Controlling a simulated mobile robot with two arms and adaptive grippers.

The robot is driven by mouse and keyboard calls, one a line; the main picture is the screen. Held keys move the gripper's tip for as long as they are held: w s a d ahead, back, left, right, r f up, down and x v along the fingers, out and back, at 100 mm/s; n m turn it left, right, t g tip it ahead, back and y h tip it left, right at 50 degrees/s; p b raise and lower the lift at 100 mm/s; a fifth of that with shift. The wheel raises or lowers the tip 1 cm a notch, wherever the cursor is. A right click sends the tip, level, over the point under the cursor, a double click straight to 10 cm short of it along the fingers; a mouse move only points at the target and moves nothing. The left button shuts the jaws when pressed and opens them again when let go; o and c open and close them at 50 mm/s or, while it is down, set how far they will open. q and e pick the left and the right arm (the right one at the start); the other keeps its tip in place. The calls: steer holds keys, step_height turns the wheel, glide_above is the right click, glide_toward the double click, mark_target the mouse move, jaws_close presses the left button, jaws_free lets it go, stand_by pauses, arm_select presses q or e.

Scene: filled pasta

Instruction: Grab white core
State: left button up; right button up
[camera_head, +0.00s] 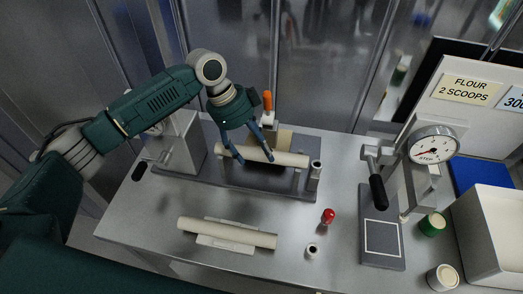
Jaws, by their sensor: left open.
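My left gripper (254,157) is open, pointing down over a cream-white cylinder (288,159) at the grey machine (290,190) on the table. Its two fingers overlap the cylinder's left and middle parts in the picture; I cannot tell whether they touch it. A second cream-white cylinder (227,233) lies in a pale cradle nearer the table's front edge, clear of the gripper. I cannot tell which cylinder is the core. My right gripper is not in view.
An orange-topped handle (267,100) stands right behind the gripper. A press with a dial (434,145), a green-topped jar (432,223) and a white bin (490,235) fill the right.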

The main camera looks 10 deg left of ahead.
arm_select(q)
steer(key=shift+x, duration=1.1)
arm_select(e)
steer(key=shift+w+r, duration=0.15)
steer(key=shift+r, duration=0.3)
arm_select(q)
steer(key=c, duration=1.4)
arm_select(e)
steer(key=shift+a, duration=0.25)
arm_select(q)
steer(key=shift+r, duration=0.15)
